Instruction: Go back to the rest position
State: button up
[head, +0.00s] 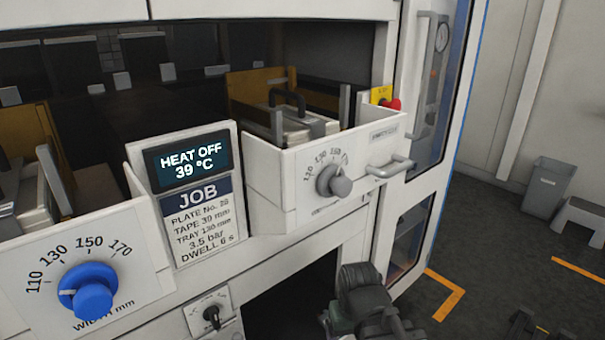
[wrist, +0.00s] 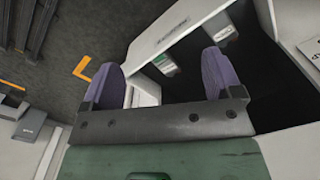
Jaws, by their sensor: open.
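My gripper (wrist: 161,78) shows in the wrist view with its two purple-grey fingers wide apart and nothing between them. Beyond the fingers are a white machine front with a handle and a dark opening (wrist: 275,75). In the head view, a dark part of my arm shows at the bottom, low in front of the machine and below the right drawer (head: 262,185). The fingertips cannot be made out there. The gripper appears apart from the drawers and knobs.
A blue knob (head: 92,292) and grey knob (head: 336,182) sit on the drawer fronts. The screen (head: 187,162) reads HEAT OFF, 39 °C. A drawer handle (head: 391,167) sticks out. The dark floor (head: 485,235) at right is largely clear; a grey bin (head: 545,187) stands by the wall.

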jog(key=d+m, duration=0.2)
jog(key=d, duration=0.6)
notch_tip(320, 180, up, 20)
jog(key=p, duration=2)
jog(key=shift+w+a, duration=0.35)
